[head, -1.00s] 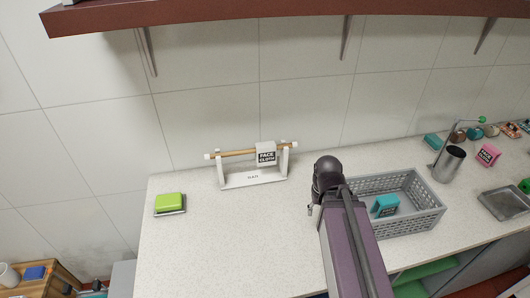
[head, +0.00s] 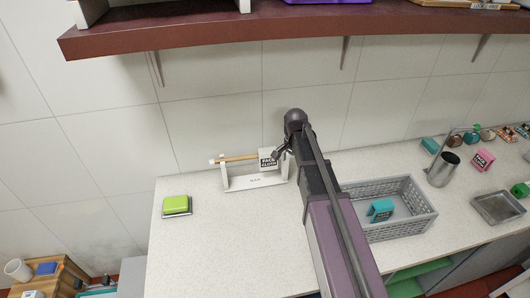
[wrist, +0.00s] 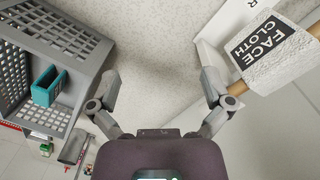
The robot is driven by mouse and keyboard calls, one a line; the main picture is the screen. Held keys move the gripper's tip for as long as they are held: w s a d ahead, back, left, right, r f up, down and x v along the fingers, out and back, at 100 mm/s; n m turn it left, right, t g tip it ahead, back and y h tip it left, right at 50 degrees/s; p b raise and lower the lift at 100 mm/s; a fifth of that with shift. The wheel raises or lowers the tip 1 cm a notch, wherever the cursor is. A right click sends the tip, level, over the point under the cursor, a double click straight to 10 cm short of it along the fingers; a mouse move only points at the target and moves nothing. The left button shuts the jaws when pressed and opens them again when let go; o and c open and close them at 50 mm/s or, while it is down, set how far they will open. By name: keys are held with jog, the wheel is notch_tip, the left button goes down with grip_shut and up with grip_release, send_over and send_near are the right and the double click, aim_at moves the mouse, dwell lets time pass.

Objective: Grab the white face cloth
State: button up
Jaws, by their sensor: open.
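The white face cloth (head: 268,159), with a black "FACE CLOTH" label, hangs folded over the wooden bar of a small white rack (head: 256,183) on the counter. In the wrist view the cloth (wrist: 277,52) is at the upper right, on the wooden rod. My gripper (wrist: 161,84) is open and empty, its two fingers spread over bare counter. The cloth lies to the right of the right finger, outside the jaws. In the head view my arm hides most of the gripper; part of it shows close to the cloth's right side.
A grey basket (head: 405,222) holding a teal labelled cloth (head: 380,210) stands right of my arm. A green sponge on a tray (head: 176,205) is at left. A dark red shelf (head: 300,32) overhangs. A metal cup (head: 443,170) stands farther right. The counter's front left is clear.

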aim_at(268, 158)
jog(key=w+a+r+m+p, duration=0.1)
jog(key=w+a+r+m, duration=0.1)
jog(key=w+a, duration=0.1)
jog(key=w+a+r+m+p, duration=0.2)
jog(key=w+a, duration=0.1)
jog(key=w, duration=0.2)
jog(key=w+a+r+m+p, duration=0.1)
jog(key=w+a+m, duration=0.1)
jog(key=w, duration=0.2)
jog(key=shift+w+a+r+g+p, duration=0.2)
jog(key=shift+a+r+g+p, duration=0.1)
jog(key=shift+a+r+p, duration=0.1)
jog(key=shift+w+a+r+m, duration=0.15)
jog(key=shift+w+a+m, duration=0.25)
jog(key=shift+m, duration=0.1)
jog(key=shift+s+f, duration=0.1)
jog(key=shift+f, duration=0.1)
jog(key=f+b, duration=0.5)
jog(key=s+f+b, duration=0.1)
jog(key=f+b, duration=0.2)
jog(key=shift+d+f, duration=0.1)
jog(key=shift+d, duration=0.05)
jog(key=f+b, duration=0.1)
jog(key=s+f+b, duration=0.1)
jog(key=f+b, duration=0.1)
jog(key=shift+d+f+b, duration=0.15)
jog(key=shift+b, duration=0.15)
jog(key=shift+s+f+b, duration=0.1)
jog(key=shift+f+b, duration=0.8)
